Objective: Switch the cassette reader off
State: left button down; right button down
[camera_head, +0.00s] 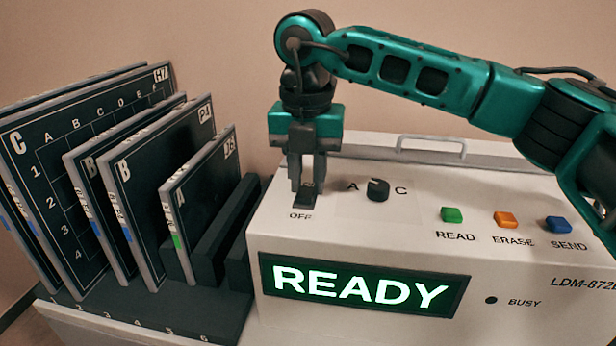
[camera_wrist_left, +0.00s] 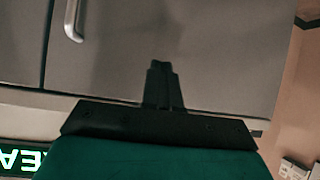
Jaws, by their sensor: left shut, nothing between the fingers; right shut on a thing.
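The cassette reader (camera_head: 360,230) is a white console with a green lit display (camera_head: 362,284) that reads READY. Its on-off switch (camera_head: 306,197) is at the left of the sloped top, above the label OFF, and is mostly hidden by my right gripper. My right gripper (camera_head: 307,185) points down there, its fingers shut on the switch. Which way the switch is set cannot be seen clearly. My left gripper (camera_wrist_left: 161,66) shows only in the left wrist view, shut and empty, in front of grey cabinet doors. Part of the lit display (camera_wrist_left: 20,158) shows upside down there.
A black A–C knob (camera_head: 378,190) sits just right of the right gripper. Green, orange and blue buttons (camera_head: 505,219) follow further right. Several cassettes (camera_head: 140,190) stand in a dark slotted rack (camera_head: 170,312) left of the reader. A handle (camera_head: 432,139) is at the back.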

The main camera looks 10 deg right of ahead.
jog(key=t+b, duration=0.1)
jog(key=b, duration=0.1)
jog(key=t+h+b, duration=0.1)
jog(key=b, duration=0.1)
jog(key=shift+s+a+f+t+b, duration=0.15)
jog(key=shift+s+a+t+b, duration=0.05)
jog(key=shift+s+t+b, duration=0.2)
jog(key=shift+b, duration=0.3)
jog(key=shift+r+t+h, duration=0.2)
jog(key=shift+t+h, duration=0.1)
jog(key=shift+r, duration=0.15)
jog(key=c, duration=0.9)
grip_release()
jog(key=shift+s, duration=0.1)
jog(key=shift+r, duration=0.1)
jog(key=p+v, duration=0.2)
jog(key=v, duration=1)
jog(key=shift+s+r, duration=0.25)
jog(key=shift+r, duration=0.05)
